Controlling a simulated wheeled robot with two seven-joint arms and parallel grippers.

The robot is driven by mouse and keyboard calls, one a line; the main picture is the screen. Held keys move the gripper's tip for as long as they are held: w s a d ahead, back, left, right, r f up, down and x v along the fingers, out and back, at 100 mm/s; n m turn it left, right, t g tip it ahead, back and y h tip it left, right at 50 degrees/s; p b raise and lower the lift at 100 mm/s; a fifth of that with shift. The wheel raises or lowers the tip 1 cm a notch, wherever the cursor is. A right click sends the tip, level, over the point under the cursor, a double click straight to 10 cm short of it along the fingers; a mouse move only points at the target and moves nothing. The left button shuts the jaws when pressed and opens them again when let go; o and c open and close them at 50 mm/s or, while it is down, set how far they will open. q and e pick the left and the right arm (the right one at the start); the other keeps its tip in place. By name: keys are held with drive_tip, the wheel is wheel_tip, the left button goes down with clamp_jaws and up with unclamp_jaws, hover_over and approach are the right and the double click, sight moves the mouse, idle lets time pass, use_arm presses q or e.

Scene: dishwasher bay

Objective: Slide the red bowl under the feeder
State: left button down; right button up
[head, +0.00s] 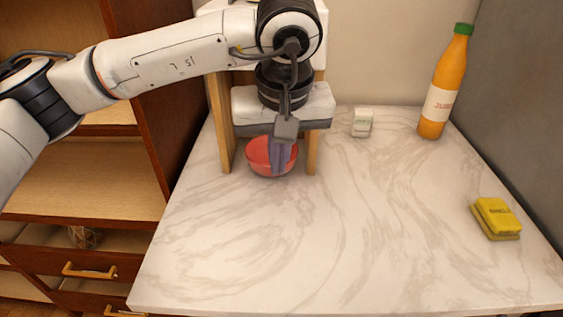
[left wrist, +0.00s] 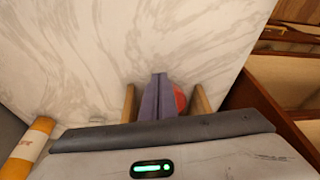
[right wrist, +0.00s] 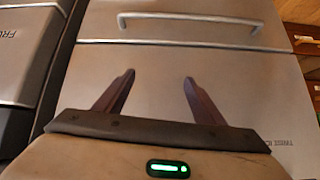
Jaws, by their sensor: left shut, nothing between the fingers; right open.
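The red bowl (head: 257,156) stands on the marble counter between the two wooden legs of the feeder (head: 225,130), at its foot. The feeder's upper part is largely hidden behind my left arm. My left gripper (head: 278,172) is shut and empty, pointing down at the bowl and covering part of it; I cannot tell whether it touches. In the left wrist view the shut fingers (left wrist: 158,78) are beside the bowl (left wrist: 180,99), between the legs. My right gripper (right wrist: 159,76) is open and empty, away from the counter in front of a metal appliance front.
An orange bottle (head: 440,90) and a small white box (head: 362,122) stand at the back of the counter (head: 330,240). A yellow sponge (head: 496,218) lies at the right. The front and middle are clear. A wooden cabinet (head: 90,180) is on the left.

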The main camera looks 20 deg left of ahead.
use_arm(q)
drive_tip(key=p+x, duration=0.1)
drive_tip(key=x, duration=0.7)
drive_tip(key=shift+s+f, duration=0.1)
drive_tip(key=shift+f, duration=0.2)
drive_tip(key=w, duration=0.1)
drive_tip(key=w+a+p, duration=0.1)
drive_tip(key=w, duration=0.1)
drive_tip(key=shift+a+f, duration=0.15)
drive_tip(key=shift+w+a, duration=0.2)
drive_tip(key=shift+w, duration=0.2)
drive_tip(key=shift+f, duration=0.1)
drive_tip(key=shift+w+a+b, duration=0.2)
drive_tip(key=shift+w+b, duration=0.1)
drive_tip(key=shift+w, duration=0.2)
drive_tip(key=shift+w+a+b, duration=0.25)
drive_tip(key=shift+w, duration=0.2)
drive_tip(key=shift+s, duration=0.1)
